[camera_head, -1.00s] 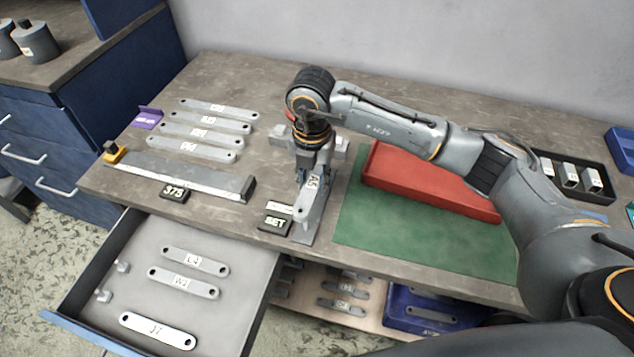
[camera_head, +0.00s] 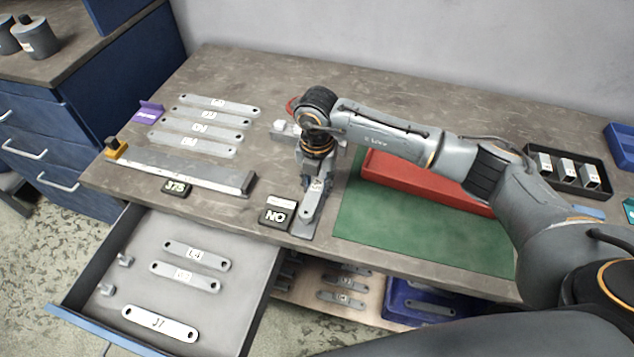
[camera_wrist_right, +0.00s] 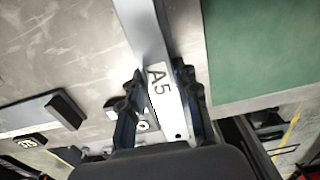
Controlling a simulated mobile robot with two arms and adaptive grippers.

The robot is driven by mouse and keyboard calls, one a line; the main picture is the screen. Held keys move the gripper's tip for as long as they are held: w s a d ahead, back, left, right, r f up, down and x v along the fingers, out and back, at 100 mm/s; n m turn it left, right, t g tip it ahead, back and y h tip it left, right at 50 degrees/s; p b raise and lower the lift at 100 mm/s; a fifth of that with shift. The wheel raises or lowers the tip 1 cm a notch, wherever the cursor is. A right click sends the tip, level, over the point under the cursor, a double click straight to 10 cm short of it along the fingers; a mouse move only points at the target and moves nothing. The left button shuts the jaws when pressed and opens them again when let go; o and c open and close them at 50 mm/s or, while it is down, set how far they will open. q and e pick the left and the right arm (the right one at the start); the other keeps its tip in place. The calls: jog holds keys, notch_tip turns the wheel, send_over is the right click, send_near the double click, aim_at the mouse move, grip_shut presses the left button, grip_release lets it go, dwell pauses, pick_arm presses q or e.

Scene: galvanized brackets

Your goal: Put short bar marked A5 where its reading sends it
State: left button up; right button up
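The short bar marked A5 (camera_head: 311,203) is a grey bar with a white label. It lies lengthwise along a narrow grey fixture at the table's front edge. In the right wrist view the bar (camera_wrist_right: 168,95) runs between the two dark fingers of my right gripper (camera_wrist_right: 160,78). The fingers stand close on both sides; I cannot tell whether both touch it. In the head view the right gripper is over the bar's rear end and hides it. A small black display (camera_head: 276,215) beside the fixture reads NO. My left gripper is not in view.
An open drawer (camera_head: 130,265) holds three bars. A red tray (camera_head: 425,182) stands on a green mat (camera_head: 420,235). A blue bin (camera_head: 400,305) is below.

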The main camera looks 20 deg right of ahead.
jog(key=shift+o, duration=1.4)
jog(key=shift+r, duration=0.1)
